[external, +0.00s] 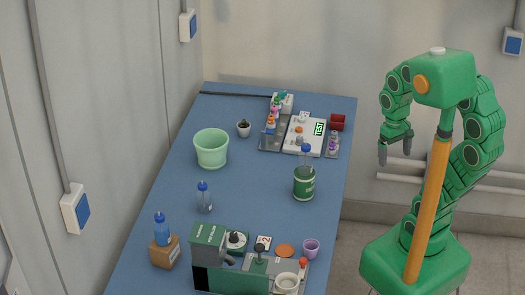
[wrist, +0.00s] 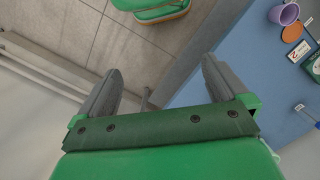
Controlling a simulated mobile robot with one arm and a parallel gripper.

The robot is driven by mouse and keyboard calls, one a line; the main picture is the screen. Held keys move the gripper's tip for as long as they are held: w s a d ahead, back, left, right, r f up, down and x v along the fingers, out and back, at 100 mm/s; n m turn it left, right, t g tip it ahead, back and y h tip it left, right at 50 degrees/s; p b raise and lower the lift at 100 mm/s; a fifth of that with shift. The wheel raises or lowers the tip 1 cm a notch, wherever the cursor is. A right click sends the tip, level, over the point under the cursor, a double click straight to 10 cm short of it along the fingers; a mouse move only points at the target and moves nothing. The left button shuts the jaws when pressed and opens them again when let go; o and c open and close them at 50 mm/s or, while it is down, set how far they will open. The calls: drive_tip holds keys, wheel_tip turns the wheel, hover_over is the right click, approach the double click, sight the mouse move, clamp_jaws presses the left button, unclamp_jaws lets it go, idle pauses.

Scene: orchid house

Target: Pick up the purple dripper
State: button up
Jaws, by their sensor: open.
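A small purple cup-shaped piece (external: 311,249), which looks like the purple dripper, stands on the near right part of the blue table, beside the green machine. It also shows at the top right of the wrist view (wrist: 284,14), next to an orange disc. My gripper (external: 396,148) is open and empty, off the right side of the table and well apart from the purple piece. In the wrist view its two grey fingers (wrist: 161,68) are spread, with floor and the table edge beyond them.
The blue table (external: 250,190) holds a green machine (external: 208,262), an orange disc (external: 285,250), a dark green pot (external: 304,190), a pale green pot (external: 211,150) and bottles. A rack of small bottles (external: 270,127) stands at the far end. The table's middle has free room.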

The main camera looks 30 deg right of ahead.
drive_tip(key=shift+s+a+f+n, duration=0.15)
drive_tip(key=shift+s+f, duration=0.1)
drive_tip(key=shift+s, duration=0.45)
drive_tip(key=shift+s+d+f+n, duration=0.15)
drive_tip(key=shift+s+f, duration=0.1)
drive_tip(key=shift+s, duration=0.45)
drive_tip(key=shift+a, duration=0.1)
drive_tip(key=c, duration=0.8)
